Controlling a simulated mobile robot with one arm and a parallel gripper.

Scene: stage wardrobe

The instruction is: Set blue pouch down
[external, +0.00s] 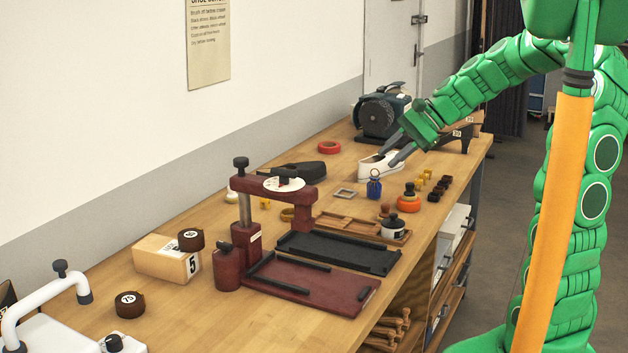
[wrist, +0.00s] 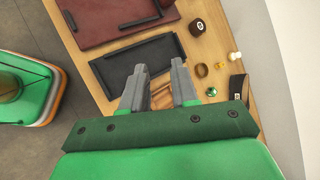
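A small blue object (external: 374,187) with a ring on top stands on the wooden bench in the external view, apart from my gripper. It is the only small blue thing I see on the bench; I cannot tell whether it is the pouch. My gripper (external: 389,153) is above the far part of the bench, over a white object (external: 377,168). In the wrist view my gripper (wrist: 158,82) has its two grey fingers spread apart. I see no blue pouch between them. What lies just below the fingertips is partly hidden.
A dark red press (external: 246,225) with a black tray (external: 340,251) stands mid-bench. Near the blue object are an orange-based knob (external: 408,200), a grey square frame (external: 345,193) and a black-lidded pot (external: 395,228). A dark green grinder-like machine (external: 380,113) stands behind my gripper.

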